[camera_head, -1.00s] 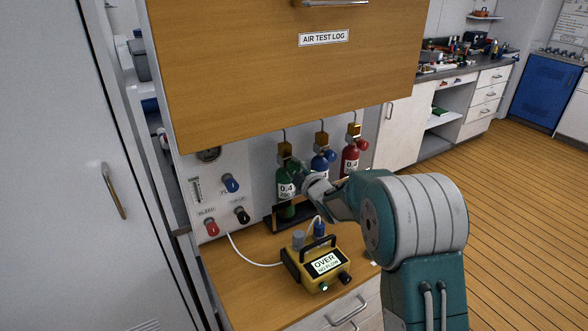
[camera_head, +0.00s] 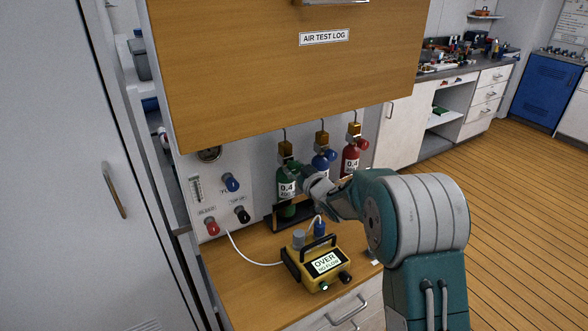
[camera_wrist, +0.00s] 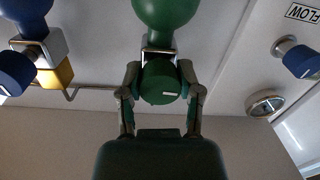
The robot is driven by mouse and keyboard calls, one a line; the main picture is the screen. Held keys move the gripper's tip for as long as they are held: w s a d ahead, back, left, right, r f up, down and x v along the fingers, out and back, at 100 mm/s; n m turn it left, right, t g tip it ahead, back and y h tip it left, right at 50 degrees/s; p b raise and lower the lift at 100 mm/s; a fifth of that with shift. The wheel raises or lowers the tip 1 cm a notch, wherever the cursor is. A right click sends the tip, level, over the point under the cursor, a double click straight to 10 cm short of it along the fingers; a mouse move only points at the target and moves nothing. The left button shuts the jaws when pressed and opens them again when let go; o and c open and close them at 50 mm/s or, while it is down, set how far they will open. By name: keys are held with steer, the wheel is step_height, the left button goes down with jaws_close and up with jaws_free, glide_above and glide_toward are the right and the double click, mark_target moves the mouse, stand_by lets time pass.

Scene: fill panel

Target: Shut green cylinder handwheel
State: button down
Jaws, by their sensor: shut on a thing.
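The green cylinder (camera_head: 286,190) stands in a black rack on the bench, left of the blue and red cylinders, with a brass valve (camera_head: 285,149) on top. In the wrist view the green cylinder (camera_wrist: 167,12) shows at the top, and its green handwheel (camera_wrist: 160,82) lies between the fingers of my gripper (camera_wrist: 160,88). Both fingers press on the sides of the handwheel. In the head view my gripper (camera_head: 303,172) is at the right side of the green cylinder's neck, and the handwheel is hidden behind it.
The blue cylinder (camera_head: 319,163) and red cylinder (camera_head: 350,158) stand close on the right. A yellow meter (camera_head: 317,265) reading "OVER NO FLOW" sits on the bench in front. A panel with blue, black and red knobs (camera_head: 211,228) is at left. A wooden cabinet (camera_head: 280,85) overhangs.

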steer(key=m, duration=0.2)
steer(key=f+m, duration=0.1)
steer(key=m, duration=0.1)
steer(key=shift+s, duration=0.1)
steer(key=m, duration=0.4)
steer(key=shift+y, duration=0.3)
steer(key=m, duration=0.4)
steer(key=shift+s+a+r, duration=0.1)
steer(key=shift+m, duration=2.1)
steer(key=shift+a, duration=0.1)
steer(key=shift+c, duration=1.6)
jaws_free()
steer(key=shift+o, duration=0.2)
steer(key=shift+r, duration=0.2)
